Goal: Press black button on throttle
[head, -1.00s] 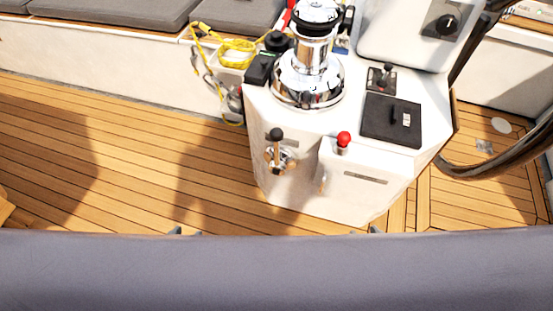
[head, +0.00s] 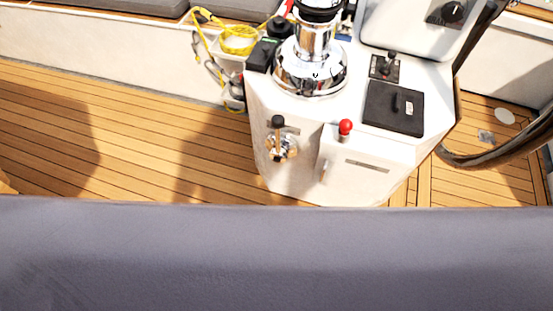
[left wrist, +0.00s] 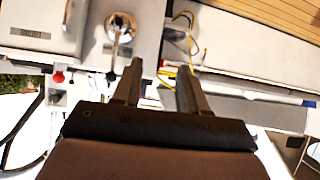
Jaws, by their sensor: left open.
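The throttle is a chrome round mount with a lever (head: 278,145) and a black knob on top, on the front of the white console. A small button on it is too small to make out. In the left wrist view the throttle's chrome mount (left wrist: 121,27) is near the top, with its lever reaching down to the black knob. My left gripper (left wrist: 160,68) is open and empty, its fingers pointing toward the console, apart from the throttle. Neither gripper shows in the head view.
A grey padded surface (head: 276,260) fills the bottom of the head view. A red-knobbed lever (head: 345,128) stands right of the throttle. A chrome winch (head: 310,70) and yellow rope (head: 238,40) are behind. Wooden deck (head: 130,140) is clear at left.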

